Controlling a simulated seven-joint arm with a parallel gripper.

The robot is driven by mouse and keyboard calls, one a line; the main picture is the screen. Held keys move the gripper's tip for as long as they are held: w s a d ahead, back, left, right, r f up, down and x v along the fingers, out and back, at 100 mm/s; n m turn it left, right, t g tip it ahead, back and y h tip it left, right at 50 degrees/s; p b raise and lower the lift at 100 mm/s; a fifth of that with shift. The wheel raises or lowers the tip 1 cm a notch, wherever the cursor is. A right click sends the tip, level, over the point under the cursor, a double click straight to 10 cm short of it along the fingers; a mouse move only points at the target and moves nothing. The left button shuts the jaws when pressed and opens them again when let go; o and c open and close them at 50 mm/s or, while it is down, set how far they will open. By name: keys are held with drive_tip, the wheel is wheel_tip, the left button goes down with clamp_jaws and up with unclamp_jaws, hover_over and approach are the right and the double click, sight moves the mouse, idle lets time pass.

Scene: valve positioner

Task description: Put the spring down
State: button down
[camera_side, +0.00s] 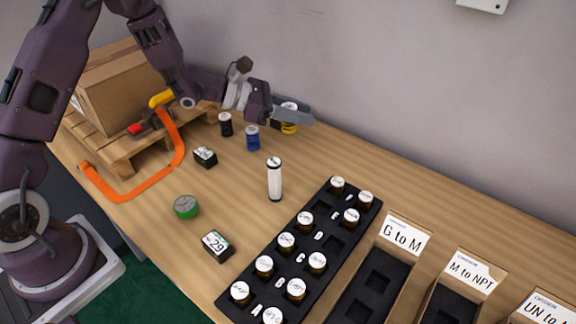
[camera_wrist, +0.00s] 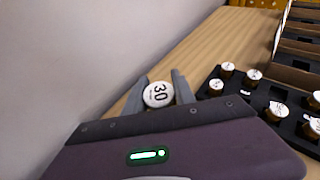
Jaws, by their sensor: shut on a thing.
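The spring (camera_side: 289,127) is a short yellow cylinder with a white round top, at the back of the table by the wall. In the wrist view its white top (camera_wrist: 158,95), marked 30, sits between the two grey fingers. My gripper (camera_side: 300,116) is shut on it, reaching in from the left, and a finger hides part of it in the side view. Whether its bottom touches the table cannot be told.
A blue cylinder (camera_side: 252,139) and a black one (camera_side: 226,124) stand just left of the spring. A white cylinder (camera_side: 275,180) stands in front. A black tray (camera_side: 335,238) holds several white-topped pieces, with labelled boxes (camera_side: 404,236) to its right. The wall (camera_side: 400,90) is close behind.

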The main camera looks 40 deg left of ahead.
wheel_tip(320, 180, down, 11)
drive_tip(key=shift+f, duration=0.2)
drive_tip(key=c, duration=1)
unclamp_jaws()
drive_tip(key=shift+f, duration=0.15)
drive_tip(key=shift+c, duration=0.2)
